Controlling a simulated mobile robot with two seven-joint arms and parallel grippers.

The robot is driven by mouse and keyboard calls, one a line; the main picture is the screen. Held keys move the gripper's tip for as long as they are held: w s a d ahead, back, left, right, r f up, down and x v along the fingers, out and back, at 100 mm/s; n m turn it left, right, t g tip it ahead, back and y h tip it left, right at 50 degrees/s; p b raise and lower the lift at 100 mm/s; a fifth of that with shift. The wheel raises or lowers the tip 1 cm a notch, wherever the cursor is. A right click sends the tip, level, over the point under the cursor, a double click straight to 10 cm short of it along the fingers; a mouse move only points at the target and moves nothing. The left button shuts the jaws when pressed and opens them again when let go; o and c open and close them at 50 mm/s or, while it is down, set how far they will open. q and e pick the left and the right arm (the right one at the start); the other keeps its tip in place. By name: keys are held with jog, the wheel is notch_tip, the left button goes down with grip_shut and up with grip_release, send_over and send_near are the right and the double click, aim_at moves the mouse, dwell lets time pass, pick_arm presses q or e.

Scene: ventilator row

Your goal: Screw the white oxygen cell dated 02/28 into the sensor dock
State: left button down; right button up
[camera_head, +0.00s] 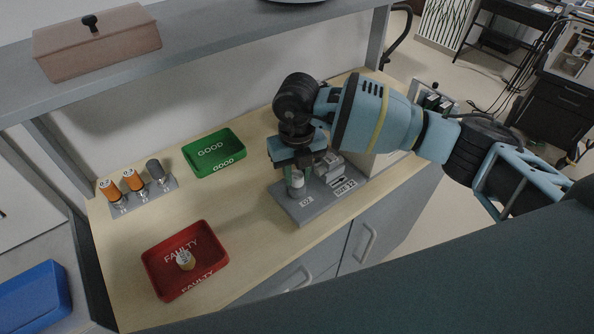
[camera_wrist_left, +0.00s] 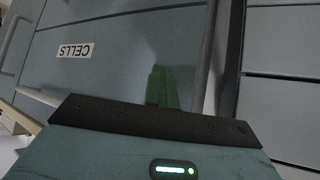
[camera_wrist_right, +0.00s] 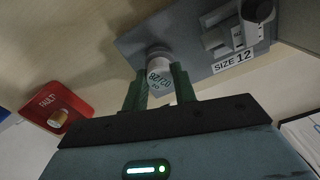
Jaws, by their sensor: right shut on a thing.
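The white oxygen cell (camera_head: 297,183) is upright between the fingers of my right gripper (camera_head: 296,176), which is shut on it. In the right wrist view the cell (camera_wrist_right: 160,72) shows a dark printed date, upside down, that looks like 02/28. The sensor dock (camera_head: 318,209) is a grey plate with O2 and SIZE 12 labels; it also shows in the right wrist view (camera_wrist_right: 185,35). The cell's far end is at the dock's O2 position; I cannot tell how deep it sits. My left gripper (camera_wrist_left: 163,88) looks shut and empty, in front of the grey cabinet.
A green GOOD tray (camera_head: 213,153) is empty. A red FAULTY tray (camera_head: 205,243) holds an orange-and-white cell (camera_head: 185,260). A grey rack (camera_head: 150,196) holds two orange cells and a grey one at the left. A shelf (camera_head: 200,50) runs above. The bench between is clear.

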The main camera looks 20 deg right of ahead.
pick_arm(q)
jog(key=shift+w+r, duration=0.25)
jog(key=shift+w, duration=0.05)
pick_arm(e)
jog(key=shift+r, duration=0.1)
jog(key=m, duration=0.6)
dwell(0.4)
jog(key=o, duration=0.9)
jog(key=n, duration=0.5)
pick_arm(q)
jog(key=shift+s+f+b, duration=0.1)
jog(key=shift+b, duration=0.25)
pick_arm(e)
jog(key=n, duration=0.4)
